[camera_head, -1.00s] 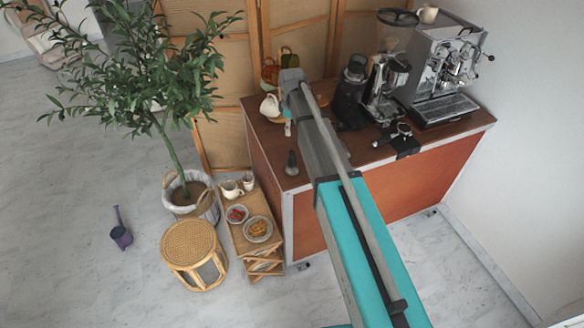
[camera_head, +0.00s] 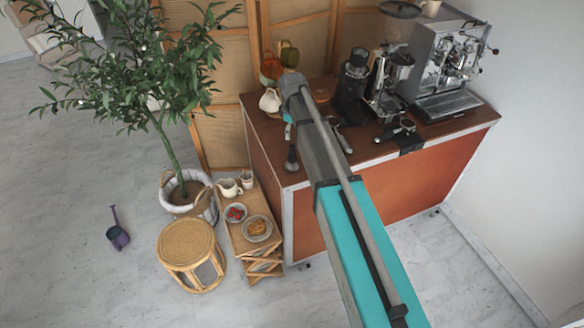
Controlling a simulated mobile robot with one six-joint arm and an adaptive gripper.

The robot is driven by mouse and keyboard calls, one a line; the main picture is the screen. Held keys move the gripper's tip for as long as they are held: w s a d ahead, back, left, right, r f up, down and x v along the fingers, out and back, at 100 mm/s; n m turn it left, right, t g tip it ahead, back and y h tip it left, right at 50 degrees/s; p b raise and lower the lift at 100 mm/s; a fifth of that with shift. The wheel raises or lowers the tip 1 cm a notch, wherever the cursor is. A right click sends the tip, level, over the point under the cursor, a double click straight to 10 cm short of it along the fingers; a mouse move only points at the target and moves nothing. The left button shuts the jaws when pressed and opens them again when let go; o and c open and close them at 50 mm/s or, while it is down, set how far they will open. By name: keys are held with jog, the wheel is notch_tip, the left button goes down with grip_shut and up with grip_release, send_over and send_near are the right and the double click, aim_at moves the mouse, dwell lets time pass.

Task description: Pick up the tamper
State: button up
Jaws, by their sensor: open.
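A small dark upright object that looks like the tamper (camera_head: 291,160) stands on the wooden counter (camera_head: 268,142), near its front left corner. My gripper (camera_head: 288,133) is at the left end of the counter, close above and behind the tamper in the picture. Its jaws are open and appear empty. My arm link hides much of the gripper, and I cannot tell whether it touches the tamper.
A white pitcher (camera_head: 270,101) stands just behind my gripper. A black grinder (camera_head: 351,88), a second grinder (camera_head: 390,82), a portafilter (camera_head: 405,127) and an espresso machine (camera_head: 447,72) stand to the right. A low side table (camera_head: 240,246) is left of the counter.

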aim_at(292, 146)
jog(key=shift+f+b, duration=1.5)
jog(key=shift+f, duration=0.3)
jog(key=shift+f+b, duration=2.6)
grip_shut()
